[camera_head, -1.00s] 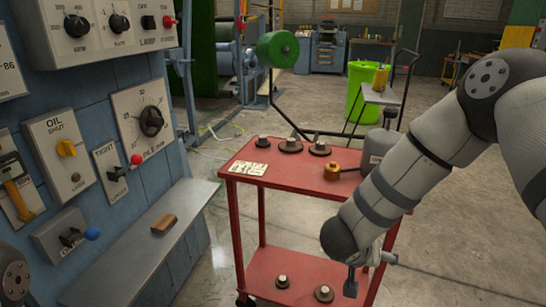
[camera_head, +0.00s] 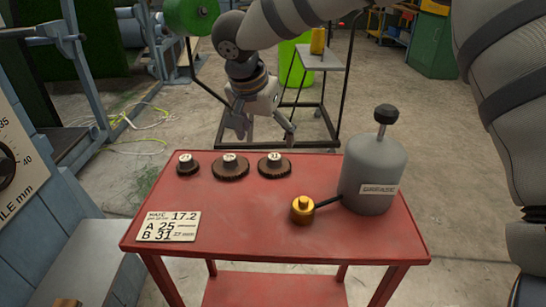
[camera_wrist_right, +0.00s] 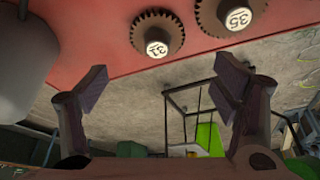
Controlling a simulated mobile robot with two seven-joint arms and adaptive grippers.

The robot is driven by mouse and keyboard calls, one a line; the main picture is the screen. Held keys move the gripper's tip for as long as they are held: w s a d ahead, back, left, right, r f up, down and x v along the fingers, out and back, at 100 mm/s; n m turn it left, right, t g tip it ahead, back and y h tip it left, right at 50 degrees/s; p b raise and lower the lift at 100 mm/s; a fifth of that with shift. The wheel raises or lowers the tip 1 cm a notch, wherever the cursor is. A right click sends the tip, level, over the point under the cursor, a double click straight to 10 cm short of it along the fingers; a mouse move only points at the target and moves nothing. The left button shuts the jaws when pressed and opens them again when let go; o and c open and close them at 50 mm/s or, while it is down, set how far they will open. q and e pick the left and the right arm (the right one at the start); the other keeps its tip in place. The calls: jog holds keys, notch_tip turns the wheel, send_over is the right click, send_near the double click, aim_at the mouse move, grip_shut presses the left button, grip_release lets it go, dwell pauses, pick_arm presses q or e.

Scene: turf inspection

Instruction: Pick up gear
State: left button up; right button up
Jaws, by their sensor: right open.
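Three dark toothed gears with pale numbered hubs lie on the red cart top: a small left gear (camera_head: 187,163), a middle gear (camera_head: 231,168) and a right gear (camera_head: 275,165). In the right wrist view, the gear marked 31 (camera_wrist_right: 157,34) and the gear marked 35 (camera_wrist_right: 231,17) show near the cart's edge. My right gripper (camera_head: 265,132) is open and empty, above and behind the cart's far edge, near the middle and right gears. Its spread fingers also show in the right wrist view (camera_wrist_right: 162,86), apart from both gears. My left gripper is not in view.
The red cart (camera_head: 330,245) also holds a grey canister (camera_head: 372,175) with a brass fitting (camera_head: 302,209) and a card (camera_head: 168,227) reading A 25, B 31. A small wheeled stand (camera_head: 310,58) and a green bin (camera_head: 292,62) stand behind. A blue machine is at left.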

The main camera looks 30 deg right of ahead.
aim_at(274, 157)
jog(key=x, duration=0.9)
jog(key=shift+s+d+f, duration=0.15)
jog(key=c, duration=1.3)
